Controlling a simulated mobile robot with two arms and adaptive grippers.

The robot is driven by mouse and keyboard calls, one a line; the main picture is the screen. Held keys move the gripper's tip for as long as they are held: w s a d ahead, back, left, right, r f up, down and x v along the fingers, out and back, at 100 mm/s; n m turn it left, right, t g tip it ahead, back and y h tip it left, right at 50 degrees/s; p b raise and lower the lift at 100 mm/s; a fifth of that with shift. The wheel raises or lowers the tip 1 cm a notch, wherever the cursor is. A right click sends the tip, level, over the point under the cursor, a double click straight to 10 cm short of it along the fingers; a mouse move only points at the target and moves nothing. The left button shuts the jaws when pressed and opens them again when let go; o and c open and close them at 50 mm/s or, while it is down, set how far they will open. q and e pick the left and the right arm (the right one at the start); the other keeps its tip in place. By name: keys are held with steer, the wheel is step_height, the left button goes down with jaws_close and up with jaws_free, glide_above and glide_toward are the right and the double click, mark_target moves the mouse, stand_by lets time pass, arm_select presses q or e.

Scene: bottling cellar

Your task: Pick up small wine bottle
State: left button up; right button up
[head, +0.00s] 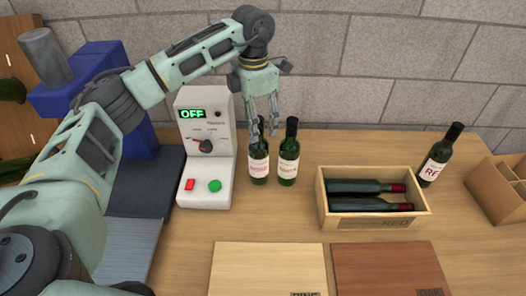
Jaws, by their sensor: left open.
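Two small dark-green wine bottles stand upright side by side on the wooden table in the head view. The left bottle (259,169) has a pale label with reddish print, and the right bottle (289,165) has a white label. My left gripper (264,132) is open and points down at the left bottle's neck, partly covering it. I cannot tell whether the fingers are around the neck or in front of or behind it. My right gripper is not in view.
A white machine (207,139) reading OFF stands left of the bottles. A wooden crate marked RED (375,221) holds two lying bottles. A pale board (265,268) and a brown board (388,268) lie in front. A cardboard box (490,196) is at far right.

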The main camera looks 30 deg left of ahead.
mark_target(259, 152)
arm_select(q)
steer(key=shift+s+d+f+p, duration=0.1)
steer(key=shift+s+f+p, duration=0.3)
steer(key=shift+f, duration=0.35)
steer(key=f, duration=0.1)
steer(key=f+p, duration=0.1)
steer(key=f, duration=0.1)
steer(key=shift+w+d+f, duration=0.25)
steer(key=shift+f, duration=0.45)
steer(key=shift+c, duration=0.3)
steer(key=shift+c, duration=0.9)
jaws_close()
steer(key=shift+r, duration=0.1)
